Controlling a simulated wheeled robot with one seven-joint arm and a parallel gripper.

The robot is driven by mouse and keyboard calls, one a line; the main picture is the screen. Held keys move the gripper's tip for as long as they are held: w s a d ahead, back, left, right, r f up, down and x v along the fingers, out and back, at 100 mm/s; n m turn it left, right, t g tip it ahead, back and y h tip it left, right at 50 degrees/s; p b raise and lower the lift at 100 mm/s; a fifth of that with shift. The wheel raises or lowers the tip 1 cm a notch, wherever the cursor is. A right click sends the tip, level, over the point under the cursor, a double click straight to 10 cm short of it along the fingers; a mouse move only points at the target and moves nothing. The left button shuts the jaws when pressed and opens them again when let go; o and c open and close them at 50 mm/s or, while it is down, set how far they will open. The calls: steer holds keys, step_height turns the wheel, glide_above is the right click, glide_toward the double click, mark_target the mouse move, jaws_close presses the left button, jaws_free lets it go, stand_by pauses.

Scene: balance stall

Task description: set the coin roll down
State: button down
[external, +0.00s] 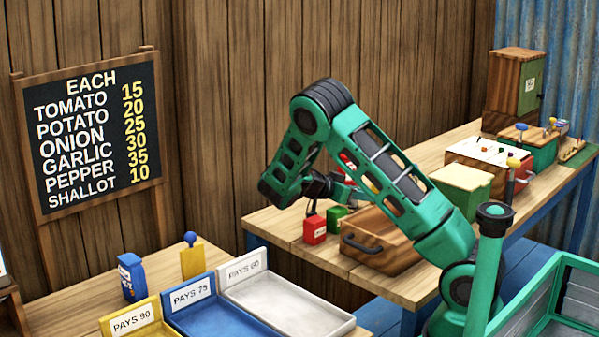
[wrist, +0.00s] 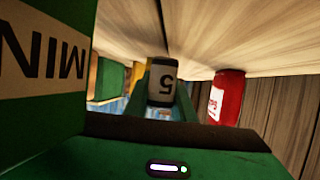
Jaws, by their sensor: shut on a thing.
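The coin roll (wrist: 162,88), a pale grey piece marked 5, shows in the middle of the wrist view. My gripper (wrist: 163,103) is shut on it. In the external view my gripper (external: 338,188) is above the far left end of the back table, close over a red item (external: 314,230) and a green item (external: 336,217). The coin roll cannot be made out there. A red item (wrist: 227,98) also shows right of the roll in the wrist view. A green surface with partly cut-off lettering (wrist: 45,58) fills the left edge.
A brown wooden crate (external: 358,250) stands on the back table (external: 283,224), right of the red item. Yellow (external: 150,328), blue (external: 218,322) and white (external: 290,302) pay trays are on the front counter. A blue packet (external: 131,277) stands behind them.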

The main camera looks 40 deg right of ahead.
steer(key=shift+f, duration=0.65)
steer(key=c, duration=1.5)
jaws_free()
steer(key=shift+a+f, duration=0.1)
steer(key=shift+f, duration=0.05)
steer(key=shift+r, duration=0.5)
steer(key=v, duration=1.2)
steer(key=shift+r, duration=0.35)
